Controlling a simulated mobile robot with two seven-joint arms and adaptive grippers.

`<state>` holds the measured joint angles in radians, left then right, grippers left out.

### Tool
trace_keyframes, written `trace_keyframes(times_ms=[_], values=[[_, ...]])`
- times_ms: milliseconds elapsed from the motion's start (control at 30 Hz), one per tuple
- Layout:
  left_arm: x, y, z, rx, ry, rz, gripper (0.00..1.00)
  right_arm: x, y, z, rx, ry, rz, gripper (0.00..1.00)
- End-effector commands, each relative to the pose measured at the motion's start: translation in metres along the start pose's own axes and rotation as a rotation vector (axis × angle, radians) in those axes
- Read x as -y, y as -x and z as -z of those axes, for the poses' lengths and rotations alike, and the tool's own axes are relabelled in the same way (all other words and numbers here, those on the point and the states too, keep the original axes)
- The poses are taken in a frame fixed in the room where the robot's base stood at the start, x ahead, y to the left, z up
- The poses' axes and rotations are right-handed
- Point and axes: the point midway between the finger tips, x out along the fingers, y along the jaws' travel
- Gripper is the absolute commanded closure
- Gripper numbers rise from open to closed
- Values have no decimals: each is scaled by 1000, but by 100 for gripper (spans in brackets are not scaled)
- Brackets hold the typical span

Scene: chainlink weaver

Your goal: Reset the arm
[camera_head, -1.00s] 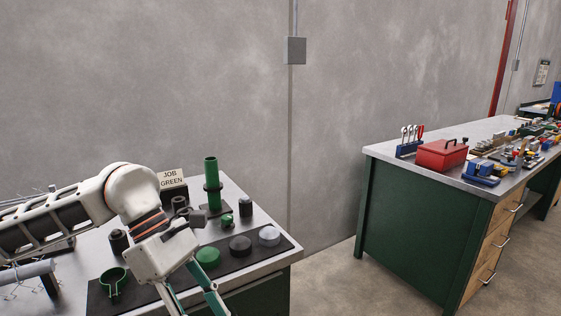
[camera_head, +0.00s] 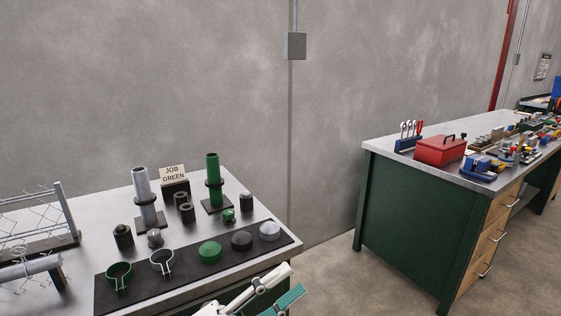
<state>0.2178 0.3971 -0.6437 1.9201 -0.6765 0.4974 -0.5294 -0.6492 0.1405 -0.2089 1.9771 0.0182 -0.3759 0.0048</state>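My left gripper (camera_head: 294,279) shows at the bottom middle of the head view, in front of the workbench's front edge. Its white and teal fingers stand apart, with nothing seen between them. Most of its body is cut off by the lower frame edge. My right gripper is out of view. The workbench (camera_head: 245,190) holds a green post (camera_head: 213,165) and a grey post (camera_head: 142,185) on dark bases. A "JOB GREEN" sign (camera_head: 173,173) stands between them at the back.
A black mat (camera_head: 190,267) along the front holds a green ring clamp (camera_head: 119,274), a grey ring clamp (camera_head: 162,262) and green, black and grey caps (camera_head: 241,241). Chain-link mesh (camera_head: 35,215) stands at left. A second bench (camera_head: 400,220) with a red toolbox (camera_head: 440,150) is at right, beyond open floor.

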Motion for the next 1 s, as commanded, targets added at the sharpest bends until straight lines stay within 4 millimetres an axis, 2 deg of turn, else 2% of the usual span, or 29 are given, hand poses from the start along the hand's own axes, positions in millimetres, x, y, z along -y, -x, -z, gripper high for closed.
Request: trace_keyframes(times_ms=[100,167,200,267,367,500,600,700,833,1000], values=[[-31,38,-31,244,226,-12,61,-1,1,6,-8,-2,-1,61],[-50,62,-44,365,338,-20,61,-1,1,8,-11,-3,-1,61],[-64,81,-52,447,410,-27,61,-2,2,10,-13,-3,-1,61],[-86,112,-59,570,521,-35,61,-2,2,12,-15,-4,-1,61],[-125,170,-62,774,698,-53,61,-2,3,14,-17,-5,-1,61],[-175,252,-46,1035,913,-76,61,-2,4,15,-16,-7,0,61],[-202,304,-24,1195,1040,-89,61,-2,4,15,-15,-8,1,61],[-221,345,-2,1320,1133,-98,61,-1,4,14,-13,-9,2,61],[-234,378,19,1421,1205,-105,61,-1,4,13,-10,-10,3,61],[-240,391,28,1461,1235,-107,61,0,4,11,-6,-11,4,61]])
